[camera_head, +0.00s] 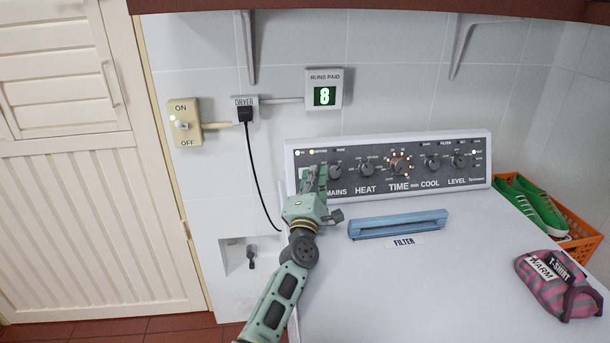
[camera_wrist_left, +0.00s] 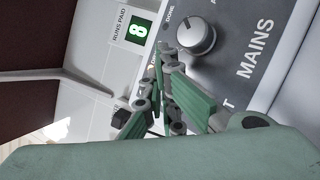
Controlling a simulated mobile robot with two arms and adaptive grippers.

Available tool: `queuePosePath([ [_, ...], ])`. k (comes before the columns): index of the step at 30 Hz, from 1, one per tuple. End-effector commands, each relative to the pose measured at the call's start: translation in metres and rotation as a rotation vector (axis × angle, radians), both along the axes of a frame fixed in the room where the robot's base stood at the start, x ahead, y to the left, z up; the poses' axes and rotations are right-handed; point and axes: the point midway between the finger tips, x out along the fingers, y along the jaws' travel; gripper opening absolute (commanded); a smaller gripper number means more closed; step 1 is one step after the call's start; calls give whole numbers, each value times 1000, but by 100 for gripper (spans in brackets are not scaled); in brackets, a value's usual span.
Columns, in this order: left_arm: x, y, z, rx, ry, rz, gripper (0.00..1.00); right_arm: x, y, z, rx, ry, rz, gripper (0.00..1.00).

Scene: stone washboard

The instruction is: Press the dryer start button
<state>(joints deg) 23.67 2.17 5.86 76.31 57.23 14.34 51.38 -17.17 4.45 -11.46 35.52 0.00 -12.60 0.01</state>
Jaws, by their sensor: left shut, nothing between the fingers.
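The dryer (camera_head: 420,270) is white, with a dark control panel (camera_head: 383,178) along its back edge. The panel carries knobs marked MAINS, HEAT, TIME, COOL and LEVEL, and several small lights, some lit at the left end. My left gripper (camera_head: 313,176) is shut and empty at the panel's left end, left of the MAINS knob (camera_head: 336,173). In the left wrist view the fingers (camera_wrist_left: 160,75) are together in front of the panel, beside the MAINS knob (camera_wrist_left: 196,37). The fingers hide part of the panel, including any start button there. I cannot tell whether they touch it. My right gripper is not in view.
A blue filter handle (camera_head: 398,223) lies on the dryer top. A striped T-shirt bundle (camera_head: 557,285) is at the front right. Green shoes (camera_head: 535,203) sit in an orange basket (camera_head: 580,225). The ON/OFF switch (camera_head: 184,123) and RUNS PAID display (camera_head: 324,95), reading 8, are on the wall.

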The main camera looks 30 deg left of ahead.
Motion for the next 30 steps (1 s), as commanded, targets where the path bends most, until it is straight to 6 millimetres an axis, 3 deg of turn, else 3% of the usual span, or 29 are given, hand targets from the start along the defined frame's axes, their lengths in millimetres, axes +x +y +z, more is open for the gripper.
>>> queuePosePath([
  [20, 1, 3, -6, 0, 8, 3, 0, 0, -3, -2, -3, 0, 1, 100],
  [30, -10, -7, -3, -3, 11, 1, 0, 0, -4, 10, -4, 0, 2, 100],
])
